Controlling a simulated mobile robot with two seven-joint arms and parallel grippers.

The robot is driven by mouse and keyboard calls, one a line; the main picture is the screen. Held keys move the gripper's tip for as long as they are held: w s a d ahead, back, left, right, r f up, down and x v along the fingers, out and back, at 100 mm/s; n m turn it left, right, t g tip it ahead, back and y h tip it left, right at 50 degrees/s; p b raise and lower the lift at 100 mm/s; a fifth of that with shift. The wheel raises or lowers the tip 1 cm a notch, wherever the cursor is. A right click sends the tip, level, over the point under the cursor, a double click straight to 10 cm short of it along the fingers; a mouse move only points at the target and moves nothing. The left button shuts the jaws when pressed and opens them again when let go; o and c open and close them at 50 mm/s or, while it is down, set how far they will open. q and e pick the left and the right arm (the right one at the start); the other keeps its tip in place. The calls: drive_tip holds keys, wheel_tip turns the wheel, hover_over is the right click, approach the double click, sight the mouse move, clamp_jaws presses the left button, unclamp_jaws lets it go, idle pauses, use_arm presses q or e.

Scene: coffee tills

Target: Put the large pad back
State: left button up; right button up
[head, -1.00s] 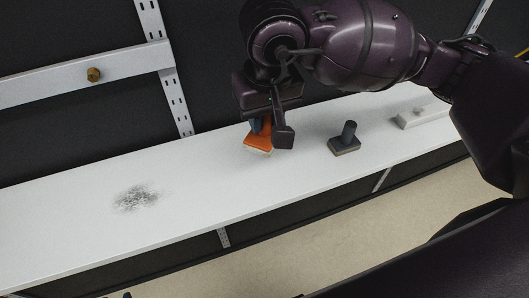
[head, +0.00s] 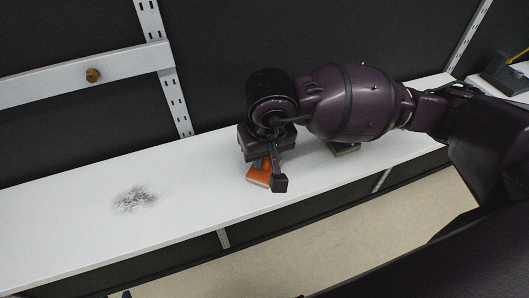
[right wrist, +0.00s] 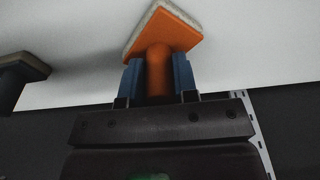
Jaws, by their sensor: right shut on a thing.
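My right gripper (head: 267,168) is shut on the upright handle of an orange pad (head: 258,175) with a pale underside. In the right wrist view the pad (right wrist: 168,30) shows beyond my blue fingertips (right wrist: 158,75), which are on either side of its orange handle. The pad is over the front part of the white shelf (head: 200,205); I cannot tell whether it touches it. A second, dark pad (head: 346,150) stands to the right, mostly hidden by my arm; its dark handle shows in the right wrist view (right wrist: 12,82). My left gripper is not in view.
A patch of dark specks (head: 135,198) lies on the shelf at the left. The shelf between it and the orange pad is clear. A rail with a brass knob (head: 93,75) runs along the dark back wall. A dark device (head: 505,75) stands at the far right.

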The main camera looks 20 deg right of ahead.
sight(268, 172)
drive_tip(key=shift+f, duration=0.2)
drive_tip(key=o, duration=0.8)
drive_tip(key=shift+r, duration=0.1)
drive_tip(key=shift+o, duration=0.2)
wheel_tip(268, 172, up, 12)
drive_tip(key=s, duration=0.1)
drive_tip(key=shift+s, duration=0.35)
